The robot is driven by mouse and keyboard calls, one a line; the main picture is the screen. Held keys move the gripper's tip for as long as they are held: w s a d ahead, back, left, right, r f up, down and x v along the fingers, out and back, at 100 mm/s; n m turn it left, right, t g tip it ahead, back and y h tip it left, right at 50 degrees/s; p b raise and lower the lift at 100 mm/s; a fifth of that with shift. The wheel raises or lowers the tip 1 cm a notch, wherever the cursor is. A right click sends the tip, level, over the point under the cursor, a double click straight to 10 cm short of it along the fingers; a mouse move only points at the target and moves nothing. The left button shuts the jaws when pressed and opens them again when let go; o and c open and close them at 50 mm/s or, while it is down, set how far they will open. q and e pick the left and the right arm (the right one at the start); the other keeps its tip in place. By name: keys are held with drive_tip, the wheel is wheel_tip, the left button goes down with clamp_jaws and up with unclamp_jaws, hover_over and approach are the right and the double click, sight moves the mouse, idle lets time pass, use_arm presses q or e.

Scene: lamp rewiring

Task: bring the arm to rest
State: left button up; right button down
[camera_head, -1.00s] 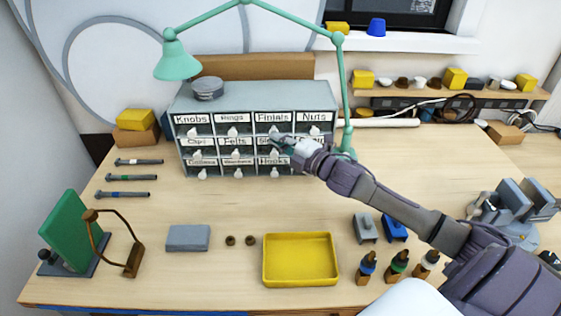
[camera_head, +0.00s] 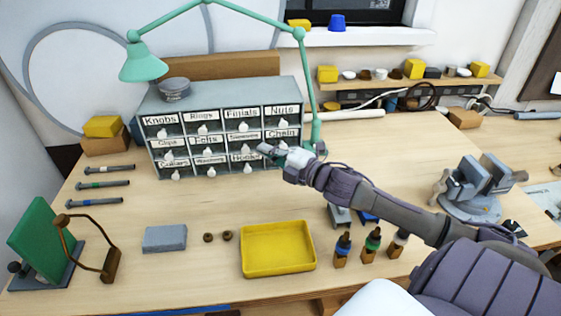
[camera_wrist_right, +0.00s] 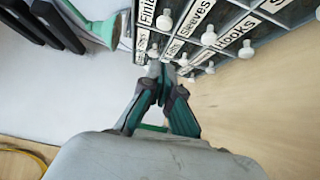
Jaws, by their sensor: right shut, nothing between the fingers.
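My right arm reaches in from the lower right in the head view. Its gripper (camera_head: 268,149) is shut and empty, close in front of the small-drawer cabinet (camera_head: 225,92), near the lower right drawers. In the right wrist view the fingers (camera_wrist_right: 166,75) meet at the tips, near the white knobs of the labelled drawers (camera_wrist_right: 225,35). I cannot tell whether the tips touch a knob. All the drawers that show look closed. My left gripper does not show in any view.
A yellow tray (camera_head: 278,272), a grey block (camera_head: 164,238) and several dropper bottles (camera_head: 372,241) stand at the front. A vise (camera_head: 470,188) is at the right. The green lamp (camera_head: 143,62) arches over the cabinet. Bare table lies between cabinet and tray.

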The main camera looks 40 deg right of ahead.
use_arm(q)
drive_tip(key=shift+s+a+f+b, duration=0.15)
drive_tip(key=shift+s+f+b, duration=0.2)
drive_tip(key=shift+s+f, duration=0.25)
use_arm(e)
drive_tip(key=shift+v, duration=2.15)
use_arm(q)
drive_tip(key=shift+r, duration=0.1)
use_arm(e)
drive_tip(key=shift+s+a+r, duration=0.1)
drive_tip(key=shift+a, duration=0.1)
